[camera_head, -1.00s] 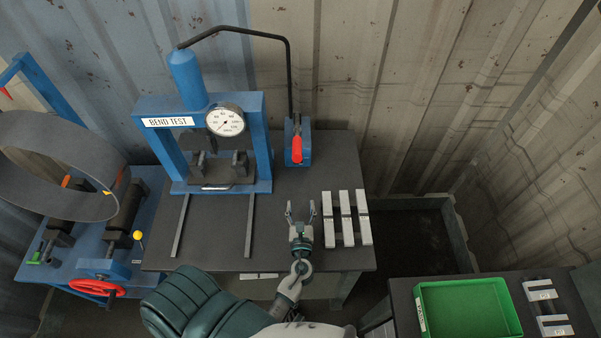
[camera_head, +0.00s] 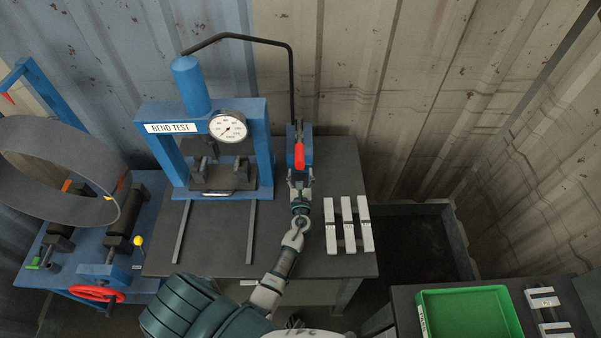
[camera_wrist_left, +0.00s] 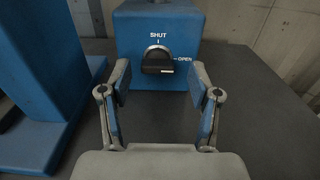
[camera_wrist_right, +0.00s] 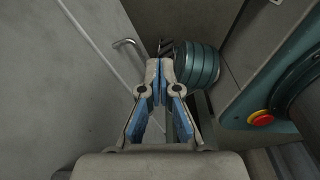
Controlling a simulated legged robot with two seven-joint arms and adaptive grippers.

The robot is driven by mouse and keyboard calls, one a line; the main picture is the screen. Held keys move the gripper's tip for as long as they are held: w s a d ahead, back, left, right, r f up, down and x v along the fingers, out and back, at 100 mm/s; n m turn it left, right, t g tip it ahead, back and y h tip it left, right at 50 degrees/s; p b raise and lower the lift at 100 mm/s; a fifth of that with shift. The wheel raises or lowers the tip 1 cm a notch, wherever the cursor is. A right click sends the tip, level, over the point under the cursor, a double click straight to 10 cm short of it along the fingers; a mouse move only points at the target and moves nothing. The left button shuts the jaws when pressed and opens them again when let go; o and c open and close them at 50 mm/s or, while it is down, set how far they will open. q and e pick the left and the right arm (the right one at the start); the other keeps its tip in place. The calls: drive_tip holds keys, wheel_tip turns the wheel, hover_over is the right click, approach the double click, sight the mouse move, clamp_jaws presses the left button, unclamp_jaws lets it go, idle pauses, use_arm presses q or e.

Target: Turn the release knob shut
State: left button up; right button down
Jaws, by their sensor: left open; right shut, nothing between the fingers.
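The release knob (camera_wrist_left: 158,62) is a black bar knob on the front of a blue pump block (camera_wrist_left: 185,25). Its bar lies about level, in line with the OPEN mark on the right; the SHUT mark is above it. In the head view the pump block (camera_head: 308,150) carries a red lever, and the knob cannot be made out. My left gripper (camera_head: 301,178) is just in front of the block, and in the left wrist view its open fingers (camera_wrist_left: 160,78) stand on either side of the knob, apart from it. My right gripper (camera_wrist_right: 159,68) is shut and empty.
The blue bend test press (camera_head: 262,145) with a dial stands left of the pump on the dark table (camera_head: 220,240). Pale metal bars (camera_head: 348,225) lie right of my left arm. A green tray (camera_head: 470,315) is at the lower right. A pipe roller bench (camera_head: 75,265) stands left.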

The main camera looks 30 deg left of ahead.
use_arm(q)
drive_tip(key=shift+w+a, duration=0.4)
drive_tip(key=shift+a, duration=0.05)
drive_tip(key=shift+d, duration=0.1)
drive_tip(key=c, duration=1.1)
drive_tip(key=n, duration=0.1)
drive_tip(key=n+b, duration=0.1)
drive_tip(key=n, duration=0.1)
drive_tip(key=n+b, duration=0.1)
drive_tip(key=shift+f, duration=0.25)
drive_tip(key=shift+c, duration=0.2)
drive_tip(key=shift+r+n+b, duration=0.15)
drive_tip(key=shift+n+b, duration=0.3)
drive_tip(key=shift+n, duration=0.45)
drive_tip(key=o, duration=1.1)
drive_tip(key=shift+s, duration=0.1)
drive_tip(key=shift+o, duration=0.2)
